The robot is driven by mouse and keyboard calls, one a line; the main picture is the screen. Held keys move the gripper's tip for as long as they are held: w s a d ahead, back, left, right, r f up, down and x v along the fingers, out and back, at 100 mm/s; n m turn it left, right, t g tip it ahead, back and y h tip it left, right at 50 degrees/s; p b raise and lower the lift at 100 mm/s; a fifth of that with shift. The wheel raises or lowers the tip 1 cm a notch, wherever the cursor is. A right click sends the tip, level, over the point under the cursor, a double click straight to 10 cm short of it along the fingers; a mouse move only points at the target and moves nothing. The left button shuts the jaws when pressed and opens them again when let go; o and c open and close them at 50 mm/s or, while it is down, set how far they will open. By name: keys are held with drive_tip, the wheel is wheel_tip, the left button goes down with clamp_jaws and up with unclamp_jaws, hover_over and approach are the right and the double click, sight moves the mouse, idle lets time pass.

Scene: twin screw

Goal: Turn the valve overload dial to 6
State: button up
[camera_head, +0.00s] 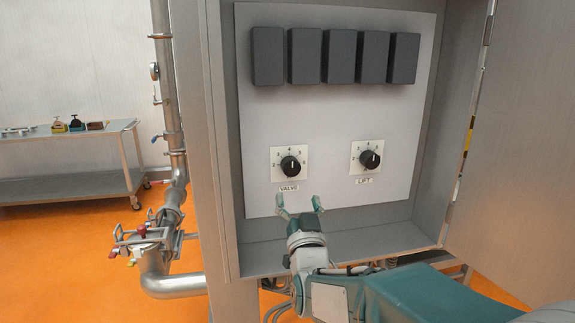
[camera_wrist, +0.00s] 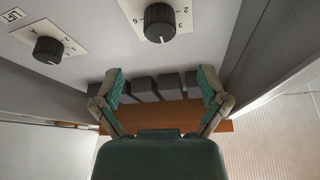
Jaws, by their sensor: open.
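The valve dial (camera_head: 290,165) is a round black knob on a white numbered plate, above a VALVE label (camera_head: 289,188). In the wrist view, which is upside down, the valve dial (camera_wrist: 160,22) is at the top centre, with a small pale mark at its lower edge. I cannot tell surely which number it points at. My gripper (camera_head: 299,203) is below the valve dial in the head view, fingers apart and empty. The wrist view shows the spread fingers (camera_wrist: 160,85) with the knob beyond them, not touching.
The similar lift dial (camera_head: 370,160) is to the right on the same grey panel (camera_head: 330,120). Several dark boxes (camera_head: 307,56) are mounted above. The cabinet's side walls and bottom ledge (camera_head: 340,243) frame the panel. Pipes (camera_head: 172,100) and a cart (camera_head: 70,188) stand left.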

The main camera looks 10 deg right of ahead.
sight(292, 170)
drive_tip(key=x, duration=0.9)
drive_tip(key=shift+w, duration=0.4)
drive_tip(key=shift+r, duration=0.1)
drive_tip(key=c, duration=1.1)
